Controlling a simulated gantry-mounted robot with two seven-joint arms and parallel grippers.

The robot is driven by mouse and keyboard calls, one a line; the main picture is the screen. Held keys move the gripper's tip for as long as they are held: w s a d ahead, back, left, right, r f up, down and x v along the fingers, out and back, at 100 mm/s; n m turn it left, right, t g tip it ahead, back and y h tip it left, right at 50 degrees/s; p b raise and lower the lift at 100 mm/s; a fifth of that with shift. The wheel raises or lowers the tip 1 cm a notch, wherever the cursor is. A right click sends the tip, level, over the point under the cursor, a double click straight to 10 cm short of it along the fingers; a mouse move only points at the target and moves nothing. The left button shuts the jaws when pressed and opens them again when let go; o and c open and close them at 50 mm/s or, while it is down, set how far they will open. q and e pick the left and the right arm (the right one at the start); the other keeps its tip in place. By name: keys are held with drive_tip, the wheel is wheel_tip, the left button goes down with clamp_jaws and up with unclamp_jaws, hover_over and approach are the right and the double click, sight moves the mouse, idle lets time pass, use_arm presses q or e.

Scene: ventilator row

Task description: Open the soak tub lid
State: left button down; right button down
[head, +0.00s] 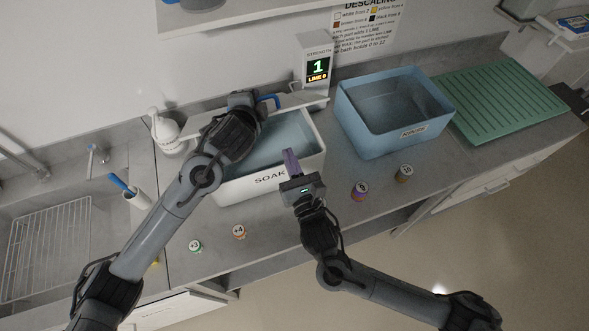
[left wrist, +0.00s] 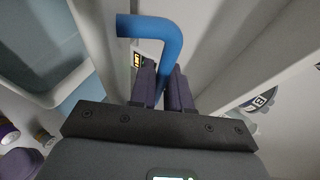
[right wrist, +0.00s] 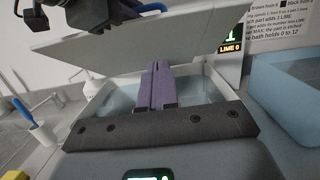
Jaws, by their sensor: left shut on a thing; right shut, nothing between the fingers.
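The white soak tub (head: 268,180), marked SOAK, stands on the counter with bluish liquid showing inside. Its white lid (head: 312,102) is raised at the tub's back side, and in the right wrist view the lid (right wrist: 150,48) stands tilted up above the open tub. My left gripper (head: 262,100) is at the lid's blue handle (left wrist: 160,38); in the left wrist view its fingers (left wrist: 166,88) are shut on the handle. My right gripper (head: 290,155) is shut and empty, with its purple fingers over the tub's front wall.
A blue rinse tub (head: 372,135) stands to the right, beside a green ribbed drainer (head: 505,100). A display (head: 317,65) reading 1 and LIME 0 stands behind. Several small labelled pots, including a purple one (head: 360,190), line the counter front. A white bottle (head: 165,130) stands at left.

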sight(275, 114)
use_arm(q)
drive_tip(key=shift+a+f, duration=0.1)
drive_tip(key=shift+f, duration=0.15)
use_arm(e)
drive_tip(key=w+a+r, duration=0.2)
drive_tip(key=w+r, duration=0.2)
drive_tip(key=w, duration=0.2)
drive_tip(key=shift+w, duration=0.35)
drive_tip(key=shift+r, duration=0.1)
